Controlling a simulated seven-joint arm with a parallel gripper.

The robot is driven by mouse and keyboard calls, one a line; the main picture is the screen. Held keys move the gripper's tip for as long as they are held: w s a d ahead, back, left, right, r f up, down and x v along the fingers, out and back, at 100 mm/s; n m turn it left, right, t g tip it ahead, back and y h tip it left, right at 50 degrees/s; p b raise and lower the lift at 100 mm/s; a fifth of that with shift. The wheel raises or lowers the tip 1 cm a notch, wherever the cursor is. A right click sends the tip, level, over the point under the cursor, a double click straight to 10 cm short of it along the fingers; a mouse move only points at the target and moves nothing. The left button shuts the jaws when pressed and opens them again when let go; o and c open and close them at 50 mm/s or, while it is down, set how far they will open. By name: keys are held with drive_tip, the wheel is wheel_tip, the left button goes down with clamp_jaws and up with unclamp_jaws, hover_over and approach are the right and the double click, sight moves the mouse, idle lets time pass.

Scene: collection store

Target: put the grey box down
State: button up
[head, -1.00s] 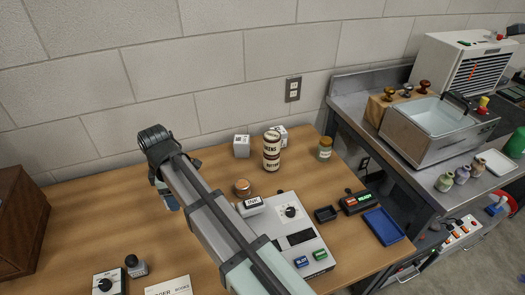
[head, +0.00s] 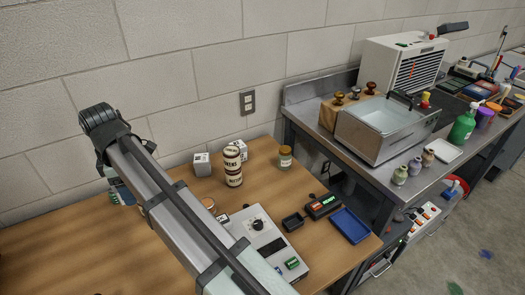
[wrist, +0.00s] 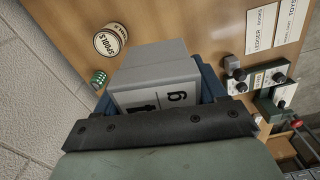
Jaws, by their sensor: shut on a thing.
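The grey box (wrist: 155,75) has a paler top and a white label with dark marks on its near side. In the wrist view it sits between the blue fingers of my gripper (wrist: 160,82), which is shut on it. In the head view my gripper (head: 122,192) shows only in part, behind my arm, above the left of the wooden table (head: 55,245). The box cannot be made out there. Whether its underside touches anything is hidden.
A banded cylinder (head: 232,168), a white carton (head: 202,164) and a jar (head: 285,157) stand near the wall. A control unit (head: 262,240), a small black tray (head: 292,221) and a blue tray (head: 350,225) are to the right. The wrist view shows a round "SPOOLS" tin (wrist: 117,41) and green die (wrist: 98,78).

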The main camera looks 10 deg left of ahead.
drive_tip(key=w+d+m, duration=0.1)
drive_tip(key=w+m, duration=0.1)
drive_tip(key=w, duration=1.1)
drive_tip(key=m, duration=0.5)
hover_over(263, 150)
wheel_tip(263, 150, down, 10)
drive_tip(key=f, duration=0.1)
drive_tip(key=shift+w+a+f, duration=0.1)
drive_tip(key=shift+a+f, duration=0.05)
drive_tip(key=shift+f, duration=4.9)
drive_tip(key=shift+f, duration=0.1)
drive_tip(key=o, duration=1.7)
drive_tip(key=shift+f, duration=0.1)
